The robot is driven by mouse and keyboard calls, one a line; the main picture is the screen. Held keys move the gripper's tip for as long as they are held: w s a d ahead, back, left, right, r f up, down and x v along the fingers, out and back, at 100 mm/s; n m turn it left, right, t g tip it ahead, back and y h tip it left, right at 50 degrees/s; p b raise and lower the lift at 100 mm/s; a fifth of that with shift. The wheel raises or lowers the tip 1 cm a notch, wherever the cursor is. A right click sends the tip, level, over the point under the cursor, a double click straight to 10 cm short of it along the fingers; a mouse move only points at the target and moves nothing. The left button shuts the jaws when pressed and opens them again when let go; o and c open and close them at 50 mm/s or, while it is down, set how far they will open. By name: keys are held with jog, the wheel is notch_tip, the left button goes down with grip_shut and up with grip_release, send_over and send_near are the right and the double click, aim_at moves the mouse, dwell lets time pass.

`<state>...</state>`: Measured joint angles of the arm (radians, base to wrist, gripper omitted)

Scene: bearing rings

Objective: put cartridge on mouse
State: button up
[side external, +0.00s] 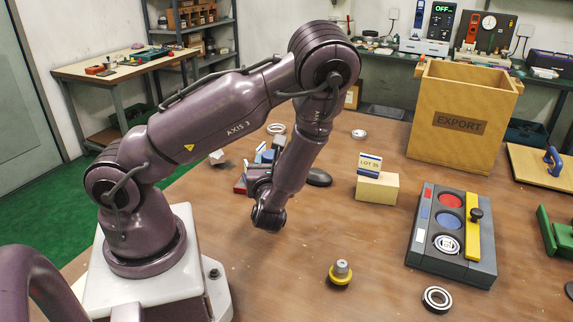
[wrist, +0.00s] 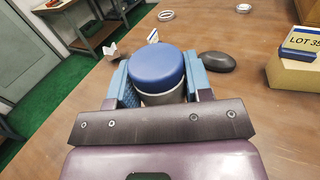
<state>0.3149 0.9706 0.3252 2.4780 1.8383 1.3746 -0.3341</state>
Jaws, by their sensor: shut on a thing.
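The cartridge appears to be the cylinder with a blue top and pale grey body (wrist: 158,67) in the wrist view. My gripper (wrist: 158,80) is shut on it, with a light blue finger on each side. In the side external view my gripper (side external: 258,178) is largely hidden behind my forearm, and the cylinder cannot be made out clearly. The mouse is a dark, smooth oval (wrist: 217,62) lying on the table just right of the right finger, apart from the cylinder. It also shows in the side external view (side external: 319,178), right of my forearm.
A pale yellow block with a LOT 35 card (side external: 376,188) stands right of the mouse. Metal rings (side external: 276,128) and a crumpled white piece (side external: 217,156) lie behind. A grey tray (side external: 450,265), a yellow-based plunger (side external: 341,273) and an EXPORT box (side external: 462,150) stand further right.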

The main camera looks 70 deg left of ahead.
jog(key=shift+s+d+r, duration=0.15)
jog(key=shift+s+r, duration=0.15)
jog(key=shift+s, duration=0.05)
jog(key=w+a+r+n+g, duration=0.2)
jog(key=w+a+r+g, duration=0.2)
jog(key=w+a, duration=0.2)
send_over(317, 171)
jog(key=shift+t+y, duration=0.4)
jog(key=f, duration=0.9)
jog(key=shift+s+d+f, duration=0.1)
jog(key=shift+s+f, duration=0.15)
jog(key=shift+f, duration=0.15)
jog(key=shift+w+f, duration=0.2)
jog(key=shift+f, duration=1.55)
jog(key=shift+f, duration=0.15)
jog(key=o, duration=1)
jog(key=shift+c, duration=0.2)
